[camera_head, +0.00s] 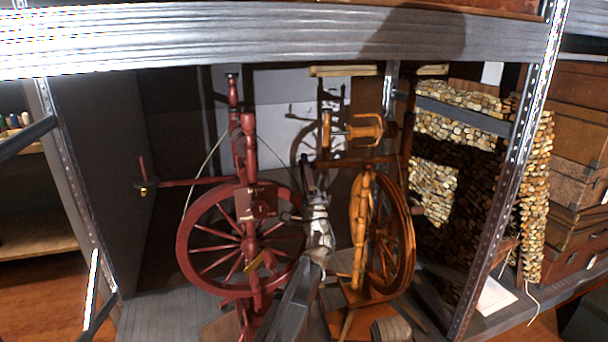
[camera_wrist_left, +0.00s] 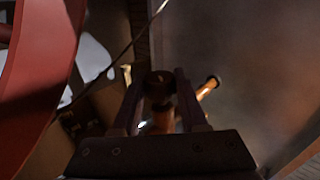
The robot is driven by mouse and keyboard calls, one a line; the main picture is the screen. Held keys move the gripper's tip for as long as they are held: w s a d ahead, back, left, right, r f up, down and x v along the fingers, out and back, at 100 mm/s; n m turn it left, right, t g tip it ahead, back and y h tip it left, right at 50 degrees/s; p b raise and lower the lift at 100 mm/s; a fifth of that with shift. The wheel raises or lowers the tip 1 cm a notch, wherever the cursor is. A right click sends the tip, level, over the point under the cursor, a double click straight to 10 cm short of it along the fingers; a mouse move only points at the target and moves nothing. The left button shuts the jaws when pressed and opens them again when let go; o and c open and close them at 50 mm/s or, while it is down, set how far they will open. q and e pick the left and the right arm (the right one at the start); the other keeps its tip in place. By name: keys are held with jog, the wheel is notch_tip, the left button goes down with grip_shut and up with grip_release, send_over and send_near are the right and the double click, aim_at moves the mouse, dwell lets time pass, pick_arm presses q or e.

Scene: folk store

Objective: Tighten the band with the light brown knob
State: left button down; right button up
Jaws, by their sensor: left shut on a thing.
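The light brown spinning wheel (camera_head: 408,240) stands upright on the right side of the shelf bay. My left gripper (camera_head: 308,168) reaches up from the bottom middle to the left end of its upper crossbar. In the left wrist view the gripper (camera_wrist_left: 158,95) is shut on a knob (camera_wrist_left: 158,82) with a dark round end. Light brown wood shows just below that end, between the fingers. In the head view the gripper hides this knob. The band cannot be made out clearly. My right gripper is not in view.
A dark red spinning wheel (camera_head: 190,240) stands close on the left of my arm; its rim (camera_wrist_left: 45,70) fills the left of the wrist view. A metal shelf beam (camera_head: 300,35) crosses above. A metal post (camera_head: 510,180) stands on the right. A spool (camera_head: 391,329) lies low in front.

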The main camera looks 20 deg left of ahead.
pick_arm(q)
jog(key=shift+y, duration=0.3)
jog(key=shift+c, duration=2.2)
grip_release()
jog(key=b+v, duration=0.6)
jog(key=v, duration=0.1)
jog(key=shift+s+f, duration=0.25)
jog(key=shift+f, duration=0.05)
jog(key=shift+d, duration=0.1)
